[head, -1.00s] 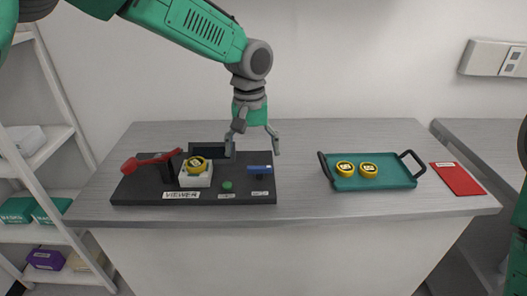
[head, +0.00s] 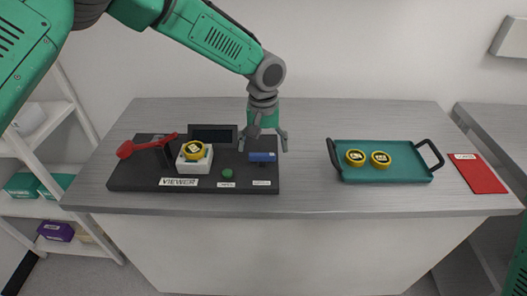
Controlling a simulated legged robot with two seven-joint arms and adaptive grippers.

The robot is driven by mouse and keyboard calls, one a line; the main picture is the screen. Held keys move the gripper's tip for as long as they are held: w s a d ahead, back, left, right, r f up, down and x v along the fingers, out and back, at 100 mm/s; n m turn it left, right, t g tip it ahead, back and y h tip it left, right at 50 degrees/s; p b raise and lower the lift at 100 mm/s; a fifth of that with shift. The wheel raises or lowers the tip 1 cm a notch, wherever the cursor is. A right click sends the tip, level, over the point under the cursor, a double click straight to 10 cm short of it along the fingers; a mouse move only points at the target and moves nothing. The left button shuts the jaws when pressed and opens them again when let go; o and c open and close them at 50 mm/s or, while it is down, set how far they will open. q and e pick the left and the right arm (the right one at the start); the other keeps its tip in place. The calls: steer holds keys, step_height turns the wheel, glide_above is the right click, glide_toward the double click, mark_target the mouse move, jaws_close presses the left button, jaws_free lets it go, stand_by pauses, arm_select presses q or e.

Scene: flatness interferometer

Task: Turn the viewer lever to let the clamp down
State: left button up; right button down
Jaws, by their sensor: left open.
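The viewer (head: 130,180) is a black base on the left of the table, with a white "VIEWER" label at its front. A red lever (head: 147,145) slants over its left part, its round end to the left. A yellow disc (head: 193,150) sits on a white block (head: 194,164). A blue handle (head: 262,157) stands at the base's right, beside a green button (head: 227,174). My left gripper (head: 263,142) points down, open, just above or behind the blue handle; contact cannot be told. My right gripper is not in view.
A teal tray (head: 386,175) with black handles holds two yellow discs (head: 368,159) on the right. A red card (head: 480,175) lies at the table's right end. A dark screen (head: 213,134) stands at the viewer's back. The table (head: 305,185) is clear between viewer and tray.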

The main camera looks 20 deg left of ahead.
mark_target(262, 160)
arm_select(q)
steer(key=shift+s+f, duration=0.15)
steer(key=shift+f, duration=0.8)
steer(key=shift+a+f, duration=0.15)
steer(key=shift+f, duration=0.3)
steer(key=c, duration=1.2)
